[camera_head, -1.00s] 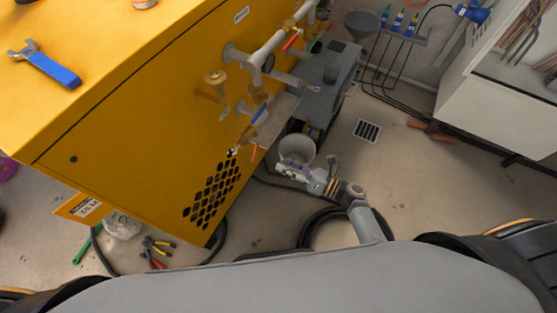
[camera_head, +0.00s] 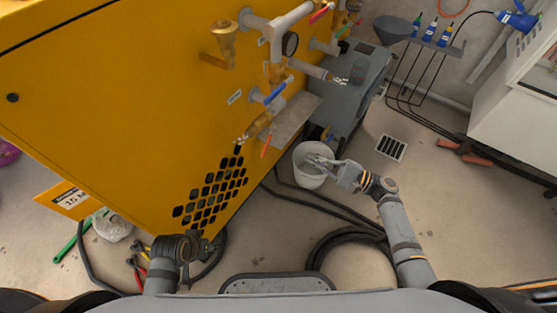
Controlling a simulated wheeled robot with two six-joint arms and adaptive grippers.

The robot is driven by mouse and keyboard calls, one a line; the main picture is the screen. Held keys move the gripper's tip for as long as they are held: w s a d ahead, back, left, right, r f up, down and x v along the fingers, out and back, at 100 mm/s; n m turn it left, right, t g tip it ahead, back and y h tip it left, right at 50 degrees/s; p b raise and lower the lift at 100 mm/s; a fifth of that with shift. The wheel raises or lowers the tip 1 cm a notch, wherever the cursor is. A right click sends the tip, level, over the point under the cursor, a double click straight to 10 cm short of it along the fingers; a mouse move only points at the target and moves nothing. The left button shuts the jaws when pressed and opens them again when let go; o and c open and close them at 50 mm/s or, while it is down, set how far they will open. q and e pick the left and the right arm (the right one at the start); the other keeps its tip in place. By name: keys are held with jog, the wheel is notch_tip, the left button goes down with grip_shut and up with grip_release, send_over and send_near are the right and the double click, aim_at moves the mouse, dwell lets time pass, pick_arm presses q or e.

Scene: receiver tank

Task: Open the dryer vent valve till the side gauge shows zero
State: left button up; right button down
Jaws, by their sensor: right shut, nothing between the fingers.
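A dark round gauge (camera_head: 290,44) sits on the grey pipework on the yellow cabinet's side; its needle is too small to read. Valve handles along the pipes are red (camera_head: 320,13), green (camera_head: 342,32), blue (camera_head: 275,94) and orange-red (camera_head: 266,146). I cannot tell which is the dryer vent valve. My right gripper (camera_head: 322,160) is shut and empty, at the mouth of a white bucket (camera_head: 309,174), below and right of the orange-red handle. My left gripper (camera_head: 207,243) is small and dark by the cabinet's lower edge; its fingers are unclear.
The yellow cabinet (camera_head: 120,110) fills the left. A grey unit (camera_head: 365,88) stands behind the bucket. A brass funnel-shaped fitting (camera_head: 224,44) juts from the cabinet. Black hoses (camera_head: 345,240) coil on the floor, and pliers (camera_head: 138,270) lie at lower left.

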aim_at(269, 141)
pick_arm(q)
jog(key=shift+d+r, duration=0.1)
jog(key=shift+r, duration=0.85)
pick_arm(e)
jog(key=w+a+r+n, duration=0.1)
jog(key=a+r, duration=0.2)
jog(key=a, duration=0.7)
jog(key=shift+w+a+r, duration=0.3)
jog(key=shift+w+a, duration=0.05)
pick_arm(q)
jog(key=shift+s+r+p, duration=0.1)
jog(key=shift+r+p, duration=0.05)
jog(key=shift+p, duration=0.15)
pick_arm(e)
jog(key=shift+s, duration=0.1)
